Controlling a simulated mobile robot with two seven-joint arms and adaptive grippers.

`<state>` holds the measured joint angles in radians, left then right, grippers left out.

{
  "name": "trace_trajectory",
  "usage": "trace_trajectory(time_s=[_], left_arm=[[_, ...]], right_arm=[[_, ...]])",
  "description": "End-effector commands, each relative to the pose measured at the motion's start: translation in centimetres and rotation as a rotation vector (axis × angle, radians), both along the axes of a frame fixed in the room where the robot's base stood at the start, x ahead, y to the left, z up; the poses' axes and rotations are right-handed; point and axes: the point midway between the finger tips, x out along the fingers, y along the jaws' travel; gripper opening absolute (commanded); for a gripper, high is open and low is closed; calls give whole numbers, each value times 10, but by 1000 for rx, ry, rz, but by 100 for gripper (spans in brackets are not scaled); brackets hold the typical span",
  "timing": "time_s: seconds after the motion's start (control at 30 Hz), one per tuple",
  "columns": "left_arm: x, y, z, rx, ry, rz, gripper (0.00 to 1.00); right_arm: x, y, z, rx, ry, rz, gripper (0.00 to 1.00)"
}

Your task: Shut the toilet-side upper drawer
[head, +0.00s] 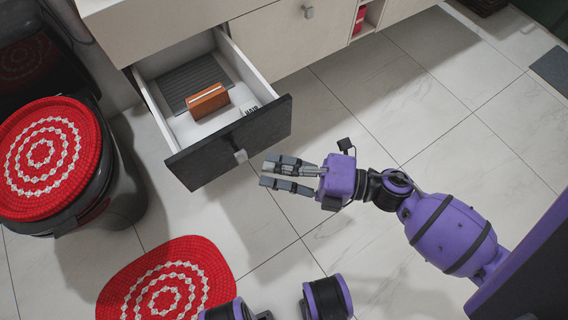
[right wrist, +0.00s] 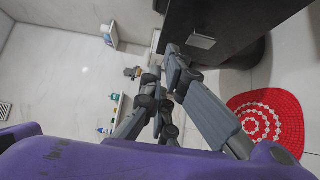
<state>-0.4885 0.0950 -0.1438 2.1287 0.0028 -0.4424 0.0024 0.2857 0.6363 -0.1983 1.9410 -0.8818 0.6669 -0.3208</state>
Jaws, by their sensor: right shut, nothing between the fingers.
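The toilet-side upper drawer (head: 228,143) is pulled open, left of centre in the head view. Its front is dark with a small square silver knob (head: 240,156). Inside are a grey ribbed liner, a brown wooden box (head: 207,101) and a white item with dark lettering. My right gripper (head: 265,174) is just to the right of and in front of the knob, shut and empty. I cannot tell if it touches the drawer front. In the right wrist view the fingers (right wrist: 166,75) point towards the dark front (right wrist: 225,18) and its knob (right wrist: 201,41). My left gripper is out of view.
A black toilet with a red-and-white round cover (head: 41,157) stands left of the drawer. A matching red mat (head: 168,285) lies on the floor below. Closed pale cabinet fronts (head: 268,40) continue to the right. The tiled floor at right is largely clear.

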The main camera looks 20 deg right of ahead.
Motion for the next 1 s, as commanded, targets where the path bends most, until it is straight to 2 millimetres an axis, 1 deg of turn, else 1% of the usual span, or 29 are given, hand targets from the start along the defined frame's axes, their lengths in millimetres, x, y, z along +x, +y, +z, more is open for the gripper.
trace_trajectory(time_s=[0.03,0.1,0.27,0.3,0.4,0.53,0.7,1.0], left_arm=[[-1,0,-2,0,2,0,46],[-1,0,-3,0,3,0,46],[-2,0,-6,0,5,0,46],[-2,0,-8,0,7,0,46],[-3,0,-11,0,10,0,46],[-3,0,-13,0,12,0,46],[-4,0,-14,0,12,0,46],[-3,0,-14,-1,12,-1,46]], right_arm=[[6,11,1,4,-2,2,0],[13,25,0,2,-2,1,0],[28,54,0,3,-1,0,0],[36,54,0,1,-2,-1,0],[49,58,-1,0,1,-2,0],[60,61,-1,1,2,-2,0],[64,62,0,2,4,-2,0],[64,62,0,1,3,-2,0]])
